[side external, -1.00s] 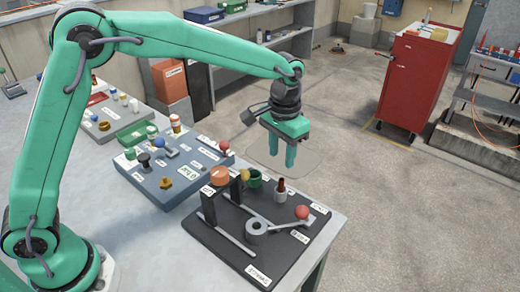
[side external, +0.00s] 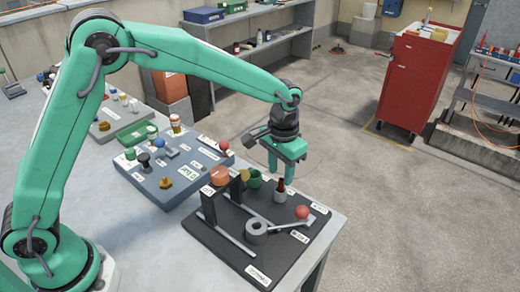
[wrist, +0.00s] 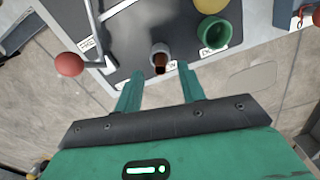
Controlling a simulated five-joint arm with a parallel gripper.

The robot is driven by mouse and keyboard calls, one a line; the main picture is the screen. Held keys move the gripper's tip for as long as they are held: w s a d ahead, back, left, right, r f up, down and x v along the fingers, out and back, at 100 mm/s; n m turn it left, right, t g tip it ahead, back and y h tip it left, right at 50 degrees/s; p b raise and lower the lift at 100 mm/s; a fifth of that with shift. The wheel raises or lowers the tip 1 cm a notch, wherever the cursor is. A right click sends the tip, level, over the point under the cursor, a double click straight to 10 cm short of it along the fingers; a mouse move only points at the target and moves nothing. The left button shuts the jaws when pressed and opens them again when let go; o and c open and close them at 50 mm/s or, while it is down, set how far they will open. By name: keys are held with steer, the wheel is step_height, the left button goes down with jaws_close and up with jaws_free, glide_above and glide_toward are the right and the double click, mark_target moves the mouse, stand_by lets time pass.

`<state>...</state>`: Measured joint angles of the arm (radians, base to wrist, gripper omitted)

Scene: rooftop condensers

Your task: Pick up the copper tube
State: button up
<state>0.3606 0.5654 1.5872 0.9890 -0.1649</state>
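The copper tube (side external: 280,183) is a short brown piece standing in a small grey holder on the dark board. In the wrist view the copper tube (wrist: 160,64) sits just beyond my fingertips, roughly midway between them. My gripper (side external: 281,174) is above and close around the tube's position in the side view. In the wrist view my gripper (wrist: 157,80) has two green fingers, spread apart with nothing between them. I cannot tell the exact height gap to the tube. The tube's lower part is hidden in its holder.
A green cup (side external: 254,179) stands beside the tube, and a lever with a red ball (side external: 302,212) is on its other side. An orange knob (side external: 219,175) stands farther left. The dark board (side external: 225,222) lies near the bench edge. Open floor lies beyond.

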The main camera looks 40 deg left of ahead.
mark_target(281, 189)
steer(key=shift+f, duration=1.25)
jaws_close()
